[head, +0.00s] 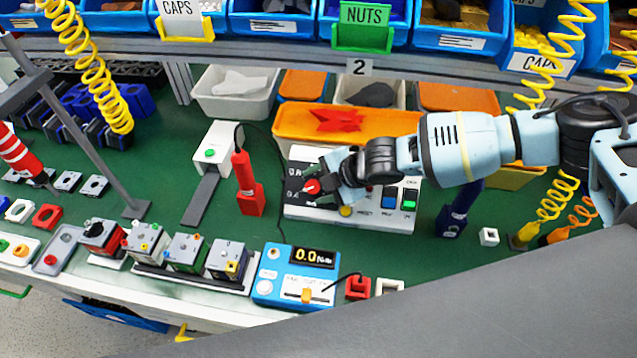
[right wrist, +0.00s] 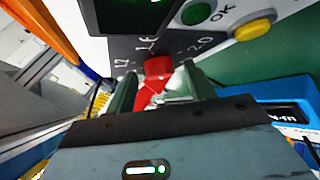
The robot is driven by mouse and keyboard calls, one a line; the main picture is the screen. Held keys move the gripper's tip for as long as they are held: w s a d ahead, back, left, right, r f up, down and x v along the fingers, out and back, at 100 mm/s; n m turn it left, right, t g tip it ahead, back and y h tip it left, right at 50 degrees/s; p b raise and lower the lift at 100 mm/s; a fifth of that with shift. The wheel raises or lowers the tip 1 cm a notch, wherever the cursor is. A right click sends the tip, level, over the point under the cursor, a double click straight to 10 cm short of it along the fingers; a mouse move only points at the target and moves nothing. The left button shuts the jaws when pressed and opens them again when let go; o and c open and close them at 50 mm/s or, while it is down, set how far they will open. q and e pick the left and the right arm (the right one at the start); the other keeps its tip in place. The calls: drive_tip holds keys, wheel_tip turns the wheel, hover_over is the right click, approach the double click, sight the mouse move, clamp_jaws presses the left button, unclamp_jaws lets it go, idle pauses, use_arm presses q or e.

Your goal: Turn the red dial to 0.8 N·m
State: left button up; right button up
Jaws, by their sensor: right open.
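The red dial (head: 311,187) is on the left part of a white control panel (head: 297,212) with a dark scale plate. In the right wrist view the red dial (right wrist: 158,68) has one end near the 1.6 mark, with 1.2 and 2.0 on either side; I cannot tell which end is its pointer. My right gripper (head: 318,187) is at the dial. Its fingers in the wrist view (right wrist: 162,88) are open, one on each side of the dial, with no clear contact. The 0.8 mark is not readable. My left gripper is not in view.
Green and yellow buttons, with OK lettering, sit beside the scale. A blue unit (head: 268,288) reading 0.0 stands in front of the panel. A red tool (head: 245,183) stands left of the panel, and an orange bin (head: 290,125) is behind it.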

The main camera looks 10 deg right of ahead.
drive_tip(key=c, duration=1)
